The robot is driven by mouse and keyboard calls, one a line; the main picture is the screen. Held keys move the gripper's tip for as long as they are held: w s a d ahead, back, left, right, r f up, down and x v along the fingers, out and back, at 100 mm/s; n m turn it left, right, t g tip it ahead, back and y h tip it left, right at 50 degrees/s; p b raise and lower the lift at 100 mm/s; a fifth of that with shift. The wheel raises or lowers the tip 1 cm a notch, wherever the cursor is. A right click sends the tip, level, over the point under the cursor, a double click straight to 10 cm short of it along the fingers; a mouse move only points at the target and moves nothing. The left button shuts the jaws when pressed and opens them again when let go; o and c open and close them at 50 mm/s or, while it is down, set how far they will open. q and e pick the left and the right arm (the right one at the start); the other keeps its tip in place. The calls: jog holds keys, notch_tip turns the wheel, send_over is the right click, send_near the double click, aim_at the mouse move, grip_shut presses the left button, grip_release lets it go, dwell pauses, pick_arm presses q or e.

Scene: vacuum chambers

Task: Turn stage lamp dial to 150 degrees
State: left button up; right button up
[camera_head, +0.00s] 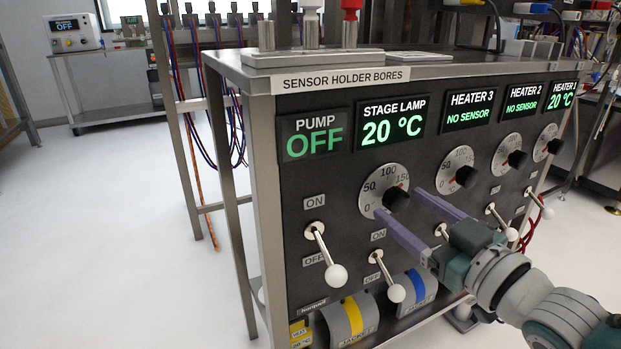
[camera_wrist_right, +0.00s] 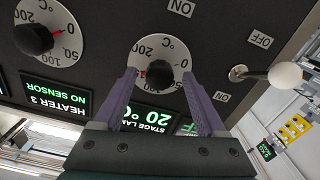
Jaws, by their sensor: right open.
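The stage lamp dial is a black knob (camera_head: 397,201) on a round silver scale plate (camera_head: 370,203) marked 0, 50, 100, 150. Its red pointer mark faces up and right, close to the 150 label. The stage lamp display (camera_head: 391,123) above reads 20 °C. My right gripper (camera_head: 400,204) is open, its purple fingers reaching to the dial. In the right wrist view, the fingertips stand either side of the knob (camera_wrist_right: 160,75), with a visible gap on each side. The stage lamp toggle (camera_head: 395,291) below the dial hangs down. My left gripper is not in view.
The heater 3 dial (camera_head: 466,177) is close on the right. Toggle levers with white ball ends stick out below, including the pump toggle (camera_head: 335,274). The pump display (camera_head: 315,138) reads OFF. Open floor (camera_head: 120,230) lies to the left.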

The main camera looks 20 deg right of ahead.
jog(key=s+p, duration=0.1)
jog(key=s, duration=0.6)
jog(key=shift+s+d+p, duration=0.35)
jog(key=shift+s+p, duration=0.05)
